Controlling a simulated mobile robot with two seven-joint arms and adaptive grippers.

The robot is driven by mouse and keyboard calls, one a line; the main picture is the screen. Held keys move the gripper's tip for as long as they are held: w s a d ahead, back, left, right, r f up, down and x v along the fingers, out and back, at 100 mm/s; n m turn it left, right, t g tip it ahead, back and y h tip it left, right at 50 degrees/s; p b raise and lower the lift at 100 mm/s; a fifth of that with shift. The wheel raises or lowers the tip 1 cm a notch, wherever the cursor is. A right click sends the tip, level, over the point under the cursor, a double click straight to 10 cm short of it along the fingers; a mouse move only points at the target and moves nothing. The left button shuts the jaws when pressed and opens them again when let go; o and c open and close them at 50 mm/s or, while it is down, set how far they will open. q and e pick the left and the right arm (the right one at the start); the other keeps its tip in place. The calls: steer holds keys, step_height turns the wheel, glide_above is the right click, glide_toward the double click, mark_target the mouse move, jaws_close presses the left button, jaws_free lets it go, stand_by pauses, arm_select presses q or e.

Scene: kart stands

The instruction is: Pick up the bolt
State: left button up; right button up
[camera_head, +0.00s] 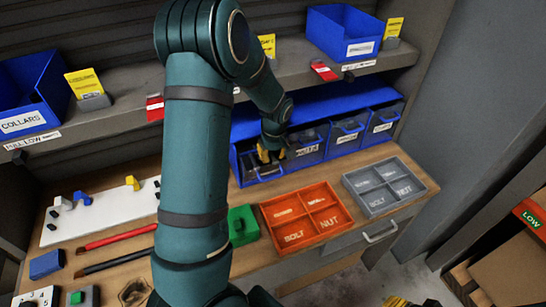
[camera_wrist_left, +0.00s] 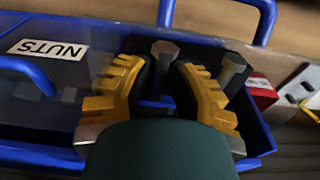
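My left gripper (camera_head: 268,152) reaches into the leftmost clear-fronted bin (camera_head: 262,174) of the blue bin row in the head view. In the left wrist view the yellow, black-padded fingers (camera_wrist_left: 165,72) close in on both sides of a grey hex-headed bolt (camera_wrist_left: 163,50). The pads appear to touch its shank, and its head sticks out beyond the fingertips. A second grey bolt (camera_wrist_left: 234,68) stands just outside the right-hand finger in that view. The bolts cannot be made out in the head view.
The NUTS bin (camera_wrist_left: 50,50) is beside the gripper. An orange divided tray (camera_head: 302,212) and a grey divided tray (camera_head: 384,186) lie on the bench in front. A shelf (camera_head: 300,62) hangs above the bins. A green box (camera_head: 242,222) stands left of the orange tray.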

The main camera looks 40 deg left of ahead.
arm_select(q)
jaws_close()
stand_by(0.3)
